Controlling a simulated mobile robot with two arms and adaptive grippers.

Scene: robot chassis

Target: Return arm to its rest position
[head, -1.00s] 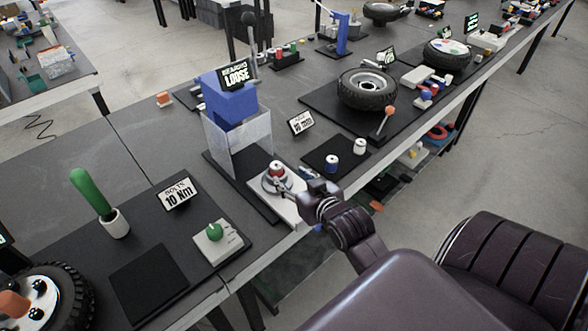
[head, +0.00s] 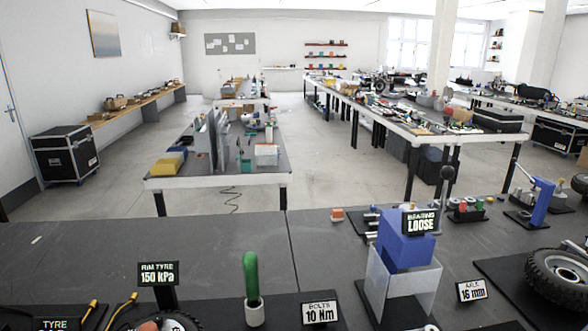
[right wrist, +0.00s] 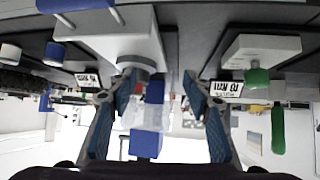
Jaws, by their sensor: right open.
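My right gripper (right wrist: 158,85) shows in the right wrist view, its two blue-lined fingers spread apart with nothing gripped between them. That view is upside down. A white device with a round grey part (right wrist: 135,62) is seen beyond the left finger, and a clear box with a blue block (right wrist: 145,143) lies beyond the gap. In the head view neither gripper shows. My left gripper is in no view.
A green handle (head: 251,275) stands in a white cup beside a "bolts 10 Nm" sign (head: 320,312). A tyre (head: 560,277) is at the right. In the wrist view a white device with a green knob (right wrist: 257,77) is right of the fingers. Bare bench (head: 190,240) lies at the left.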

